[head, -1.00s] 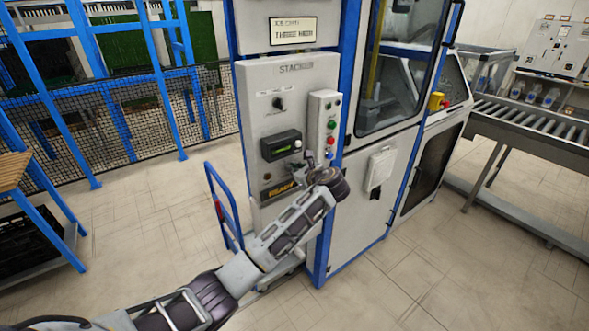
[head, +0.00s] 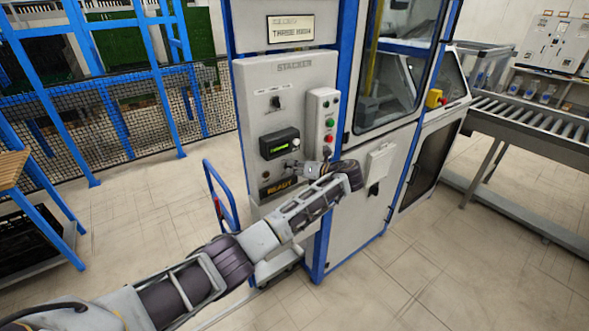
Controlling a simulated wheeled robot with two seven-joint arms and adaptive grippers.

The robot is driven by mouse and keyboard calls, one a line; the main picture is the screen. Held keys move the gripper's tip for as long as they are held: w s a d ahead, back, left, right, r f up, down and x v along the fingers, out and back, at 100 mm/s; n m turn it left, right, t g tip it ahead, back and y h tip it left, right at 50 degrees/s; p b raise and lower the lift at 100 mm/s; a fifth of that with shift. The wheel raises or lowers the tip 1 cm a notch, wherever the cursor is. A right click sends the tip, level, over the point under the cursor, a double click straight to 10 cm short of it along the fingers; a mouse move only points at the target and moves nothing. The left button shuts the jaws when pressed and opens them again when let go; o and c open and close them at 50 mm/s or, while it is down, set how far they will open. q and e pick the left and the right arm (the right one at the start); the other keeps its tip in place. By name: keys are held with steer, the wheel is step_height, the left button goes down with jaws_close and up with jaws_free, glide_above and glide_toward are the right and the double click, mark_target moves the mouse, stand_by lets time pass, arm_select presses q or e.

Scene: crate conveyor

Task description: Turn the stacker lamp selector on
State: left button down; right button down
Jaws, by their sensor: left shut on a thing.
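The grey stacker panel (head: 246,110) stands upright in the middle of the head view. My left gripper (head: 292,168) is at its lower part, just below the dark display box (head: 280,142) and above the READY sign (head: 280,187). Its fingers are shut on a small control on the panel face, which looks like the lamp selector. The fingers hide most of that control, so I cannot tell which way it points. A black rotary switch (head: 277,102) sits higher on the panel, apart from the gripper. My right gripper is not in view.
A button box (head: 322,115) with red and green buttons stands out right of the display, close to my left wrist. A blue hand-cart frame (head: 221,200) is left of the panel. A roller conveyor (head: 530,116) is at the right. The floor in front is clear.

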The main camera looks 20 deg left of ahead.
arm_select(q)
steer(key=shift+w+m+y, duration=0.1)
steer(key=shift+m+y, duration=0.2)
steer(key=shift+m, duration=0.3)
steer(key=shift+f, duration=0.1)
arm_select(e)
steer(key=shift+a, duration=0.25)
arm_select(q)
steer(key=c, duration=1.5)
jaws_free()
steer(key=shift+c, duration=0.2)
steer(key=v, duration=1.2)
steer(key=shift+w, duration=0.2)
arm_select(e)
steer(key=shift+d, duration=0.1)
